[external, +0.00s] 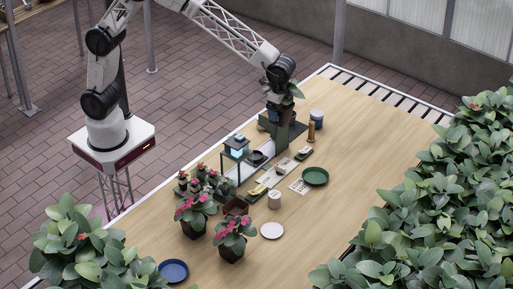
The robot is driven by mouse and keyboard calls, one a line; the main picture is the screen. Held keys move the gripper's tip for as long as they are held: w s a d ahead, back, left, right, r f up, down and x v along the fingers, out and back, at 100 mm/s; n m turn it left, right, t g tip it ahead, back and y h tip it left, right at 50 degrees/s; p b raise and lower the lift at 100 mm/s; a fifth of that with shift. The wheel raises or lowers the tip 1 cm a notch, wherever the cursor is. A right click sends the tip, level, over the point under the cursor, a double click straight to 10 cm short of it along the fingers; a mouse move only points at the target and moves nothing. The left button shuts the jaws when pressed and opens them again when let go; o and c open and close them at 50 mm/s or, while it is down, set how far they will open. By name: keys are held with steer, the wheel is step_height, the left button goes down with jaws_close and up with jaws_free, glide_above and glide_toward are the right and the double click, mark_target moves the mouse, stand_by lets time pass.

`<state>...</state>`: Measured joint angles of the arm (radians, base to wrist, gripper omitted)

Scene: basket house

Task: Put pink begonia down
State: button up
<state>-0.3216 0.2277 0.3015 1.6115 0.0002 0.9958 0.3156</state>
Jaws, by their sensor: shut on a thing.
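The wooden table (340,225) is clear at the right middle. Dense foliage (440,215) lines the right.

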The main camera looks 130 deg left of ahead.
step_height(320, 180, down, 18)
steer(key=shift+d+r, duration=0.15)
steer(key=shift+d, duration=0.05)
steer(key=shift+w, duration=0.1)
glide_toward(315, 178)
steer(key=shift+s, duration=0.35)
stand_by(0.7)
steer(key=shift+w+a, duration=0.1)
steer(key=shift+w, duration=0.35)
steer(key=shift+f, duration=1.8)
steer(key=shift+f, duration=0.25)
steer(key=o, duration=0.8)
